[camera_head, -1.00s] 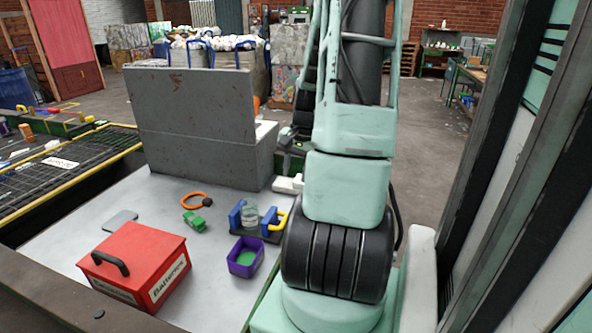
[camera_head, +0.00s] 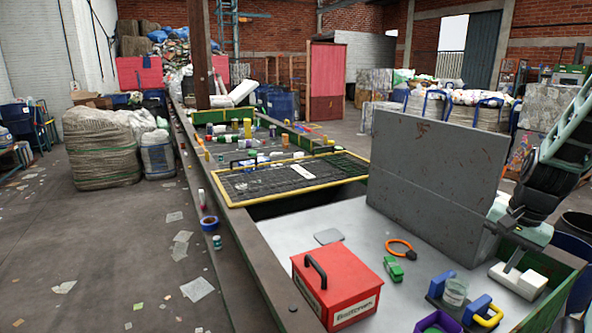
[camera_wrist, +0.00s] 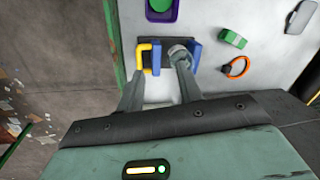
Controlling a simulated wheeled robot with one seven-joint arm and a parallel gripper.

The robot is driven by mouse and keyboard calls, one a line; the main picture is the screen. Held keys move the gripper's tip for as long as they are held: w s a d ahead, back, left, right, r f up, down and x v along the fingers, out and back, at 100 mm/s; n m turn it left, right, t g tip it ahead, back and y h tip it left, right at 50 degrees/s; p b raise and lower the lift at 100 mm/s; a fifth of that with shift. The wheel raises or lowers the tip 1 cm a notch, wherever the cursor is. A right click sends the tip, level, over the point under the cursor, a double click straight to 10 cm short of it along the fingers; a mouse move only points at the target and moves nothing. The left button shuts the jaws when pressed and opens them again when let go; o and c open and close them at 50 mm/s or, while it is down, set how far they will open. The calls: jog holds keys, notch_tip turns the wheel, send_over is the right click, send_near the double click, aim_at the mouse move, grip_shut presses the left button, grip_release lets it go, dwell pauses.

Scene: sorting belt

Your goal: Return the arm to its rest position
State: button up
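My arm comes in at the right edge of the head view, and my gripper (camera_head: 514,262) hangs at the right end of the white table (camera_head: 345,222). In the wrist view my gripper (camera_wrist: 160,72) shows two grey fingers spread apart with nothing held between them. A white block (camera_head: 518,281) lies below it; it also shows beyond the fingers in the wrist view (camera_wrist: 160,92). A clear cup (camera_head: 455,292) stands in a dark holder with blue uprights and a yellow handle (camera_head: 484,308), a little left of my gripper.
A grey upright panel (camera_head: 435,175) stands close behind. The belt (camera_head: 290,180) runs off to the back left.

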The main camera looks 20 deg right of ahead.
jog(key=w+a+r+n+g, duration=0.1)
jog(key=w+a+n, duration=0.3)
jog(key=a, duration=0.9)
jog(key=w+a+r+n, duration=0.15)
jog(key=a+n, duration=0.45)
jog(key=a, duration=0.7)
jog(key=s+a+n, duration=0.6)
jog(key=s+a, duration=0.1)
jog(key=a, duration=0.3)
jog(key=s+a+n+b, duration=0.1)
jog(key=s+a+n, duration=0.4)
jog(key=a, duration=0.5)
jog(key=shift+s+r+n+g, duration=0.3)
jog(key=shift+s+n+g, duration=0.1)
jog(key=shift+s, duration=0.55)
